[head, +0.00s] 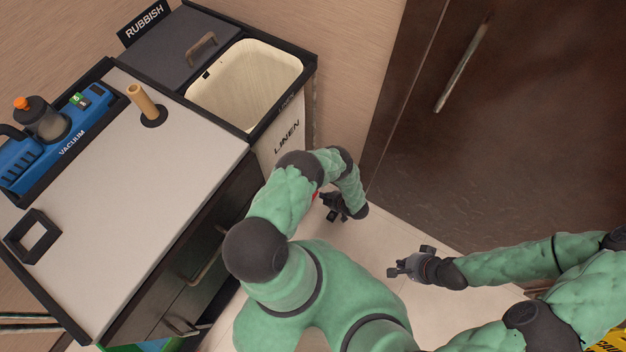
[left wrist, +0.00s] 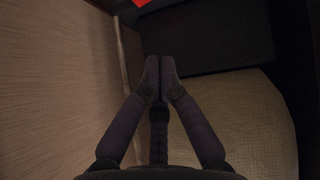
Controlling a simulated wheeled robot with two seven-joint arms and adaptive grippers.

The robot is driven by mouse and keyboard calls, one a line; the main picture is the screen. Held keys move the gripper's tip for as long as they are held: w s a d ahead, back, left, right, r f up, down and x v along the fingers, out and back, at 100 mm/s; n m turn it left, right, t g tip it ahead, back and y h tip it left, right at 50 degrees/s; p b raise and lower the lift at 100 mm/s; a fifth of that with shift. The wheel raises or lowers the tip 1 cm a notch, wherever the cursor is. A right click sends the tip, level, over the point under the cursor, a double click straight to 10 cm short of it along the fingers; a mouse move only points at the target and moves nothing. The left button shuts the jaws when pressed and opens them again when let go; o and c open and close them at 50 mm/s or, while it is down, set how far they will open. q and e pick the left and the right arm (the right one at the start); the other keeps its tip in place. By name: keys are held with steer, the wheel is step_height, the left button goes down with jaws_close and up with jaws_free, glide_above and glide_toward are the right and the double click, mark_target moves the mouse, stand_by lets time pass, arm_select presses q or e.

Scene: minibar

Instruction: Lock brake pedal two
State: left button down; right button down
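A small red part (left wrist: 140,2) shows at the top edge of the left wrist view, cut off by the frame. A sliver of red (head: 315,196) also shows in the head view, low by the cart's end, mostly hidden by my left arm. I cannot tell which pedal it belongs to. My left gripper (head: 335,207) is low beside the cart's end. In the left wrist view its fingertips (left wrist: 159,78) are together with nothing visible between them, apart from the red part. My right gripper (head: 406,266) hangs over the floor, away from the cart; its finger opening is unclear.
The housekeeping cart (head: 150,180) stands at the left, with a blue vacuum (head: 55,140), a rubbish lid (head: 165,50) and an open linen bin (head: 245,85). A dark door (head: 500,130) is at the right. Pale floor (head: 400,225) lies clear between them.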

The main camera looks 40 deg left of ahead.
arm_select(q)
steer(key=b+x, duration=0.4)
steer(key=x, duration=0.6)
steer(key=shift+a+f+b, duration=0.1)
steer(key=shift+f+b, duration=0.2)
steer(key=shift+f, duration=0.1)
steer(key=shift+w+f+b, duration=0.3)
steer(key=shift+f+b, duration=0.35)
steer(key=shift+f, duration=0.4)
steer(key=shift+w+f+b, duration=0.15)
steer(key=shift+f+b, duration=0.15)
steer(key=shift+f, duration=0.25)
